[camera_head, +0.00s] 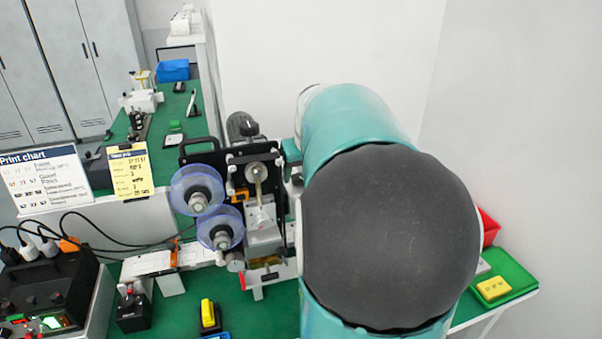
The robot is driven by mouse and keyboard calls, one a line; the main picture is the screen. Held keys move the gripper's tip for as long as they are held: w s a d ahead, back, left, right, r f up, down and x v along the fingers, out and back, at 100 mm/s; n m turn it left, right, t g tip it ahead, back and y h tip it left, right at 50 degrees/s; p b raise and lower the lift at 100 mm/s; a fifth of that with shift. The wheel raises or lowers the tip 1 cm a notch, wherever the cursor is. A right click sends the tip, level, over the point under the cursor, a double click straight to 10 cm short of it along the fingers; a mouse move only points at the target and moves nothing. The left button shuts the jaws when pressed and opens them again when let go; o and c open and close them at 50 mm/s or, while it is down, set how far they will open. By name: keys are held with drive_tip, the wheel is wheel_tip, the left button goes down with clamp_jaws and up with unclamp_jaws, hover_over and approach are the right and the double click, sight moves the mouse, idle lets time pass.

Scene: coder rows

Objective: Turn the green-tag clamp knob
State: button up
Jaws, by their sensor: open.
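The coder machine (245,205) stands on the green bench in the middle of the view, just left of my teal arm. It has a dark upright plate, two clear-rimmed ribbon reels, the upper reel (198,190) and the lower reel (220,229), and a round silver knob (257,172) near the top. Another small round silver knob (235,261) sits below the reels. I cannot make out a green tag on either knob. My arm link fills the centre right and hides what is behind it, including the machine's right side. My gripper is not in view.
A black control box (50,295) with cables and a lit green switch stands front left. A print chart (42,180) and a yellow note (130,172) stand behind it. A green tray (510,275) and a red bin (489,228) are at right. White walls close off the back right.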

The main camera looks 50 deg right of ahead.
drive_tip(key=v, duration=1.2)
drive_tip(key=shift+s+r, duration=0.2)
drive_tip(key=shift+r, duration=0.15)
drive_tip(key=shift+w+a, duration=0.1)
